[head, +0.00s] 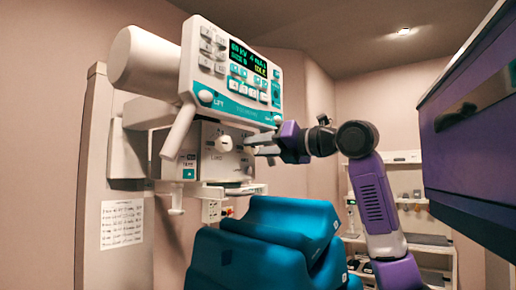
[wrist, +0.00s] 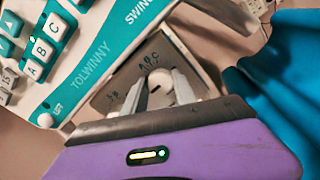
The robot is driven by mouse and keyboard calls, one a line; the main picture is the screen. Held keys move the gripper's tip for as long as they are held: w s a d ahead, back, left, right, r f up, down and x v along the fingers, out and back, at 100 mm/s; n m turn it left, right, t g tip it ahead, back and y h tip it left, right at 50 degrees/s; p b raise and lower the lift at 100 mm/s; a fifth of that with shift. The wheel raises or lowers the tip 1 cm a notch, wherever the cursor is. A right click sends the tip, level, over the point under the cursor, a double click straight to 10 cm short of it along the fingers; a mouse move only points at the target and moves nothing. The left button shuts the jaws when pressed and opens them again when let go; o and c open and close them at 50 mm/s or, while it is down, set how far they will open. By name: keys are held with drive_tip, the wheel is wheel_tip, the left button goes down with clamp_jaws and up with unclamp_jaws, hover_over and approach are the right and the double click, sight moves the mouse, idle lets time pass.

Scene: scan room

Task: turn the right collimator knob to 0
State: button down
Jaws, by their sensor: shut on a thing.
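The collimator box (head: 208,160) hangs below the control panel. Its left knob (head: 223,143) is round, white and free. The right collimator knob (wrist: 157,92) is pale and round, with small dark marks printed on the face around it. My gripper (head: 252,146) reaches in from the right, level with the knobs. In the wrist view my gripper (wrist: 158,86) has one finger on each side of the right knob and is shut on it. The fingers hide part of the knob, and I cannot read its setting.
The white and teal control panel (head: 232,72) with a lit display overhangs the knobs closely. A teal padded seat or cushion (head: 275,240) stands below my arm. A purple slab (head: 475,120) fills the upper right. A shelf unit (head: 408,200) stands behind.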

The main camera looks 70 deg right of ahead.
idle(0.4)
drive_tip(key=c, duration=1)
unclamp_jaws()
drive_tip(key=b+v, duration=0.1)
drive_tip(key=v, duration=0.7)
drive_tip(key=shift+d, duration=0.1)
